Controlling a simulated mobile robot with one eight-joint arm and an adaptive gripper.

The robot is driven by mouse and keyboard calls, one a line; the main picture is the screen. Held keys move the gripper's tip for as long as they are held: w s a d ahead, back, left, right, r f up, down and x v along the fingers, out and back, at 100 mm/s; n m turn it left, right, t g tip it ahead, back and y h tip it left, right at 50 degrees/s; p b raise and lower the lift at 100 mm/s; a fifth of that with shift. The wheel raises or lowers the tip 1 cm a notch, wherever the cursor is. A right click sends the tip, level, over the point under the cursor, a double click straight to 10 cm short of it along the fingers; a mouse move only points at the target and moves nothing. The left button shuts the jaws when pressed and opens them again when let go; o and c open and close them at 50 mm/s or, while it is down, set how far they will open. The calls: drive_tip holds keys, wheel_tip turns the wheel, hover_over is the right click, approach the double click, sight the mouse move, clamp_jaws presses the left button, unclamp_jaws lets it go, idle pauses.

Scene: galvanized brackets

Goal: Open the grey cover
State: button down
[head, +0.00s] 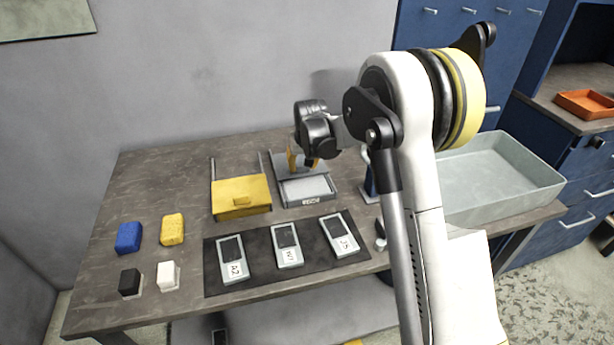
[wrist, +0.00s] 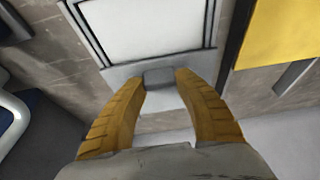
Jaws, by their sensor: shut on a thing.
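The grey cover (head: 318,169) is on the grey box (head: 310,203) at the back middle of the table. It lies toward the rear of the box, and a pale panel or opening (head: 307,188) shows in front of it. My gripper (head: 302,163) is over the cover. In the wrist view, my gripper's yellow fingers (wrist: 160,82) are shut on a small grey knob (wrist: 158,76) beside the framed pale area (wrist: 145,28). The fingers and wrist hide part of the cover.
A yellow-covered box (head: 240,196) with two rails stands just left. A dark mat (head: 262,275) with several labelled devices lies in front. Blue and yellow blocks (head: 129,237) (head: 172,229) are at left. A large grey tray (head: 505,175) stands right.

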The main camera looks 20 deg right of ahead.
drive_tip(key=shift+w, duration=0.75)
drive_tip(key=c, duration=0.9)
unclamp_jaws()
drive_tip(key=shift+o, duration=0.2)
drive_tip(key=v, duration=1.2)
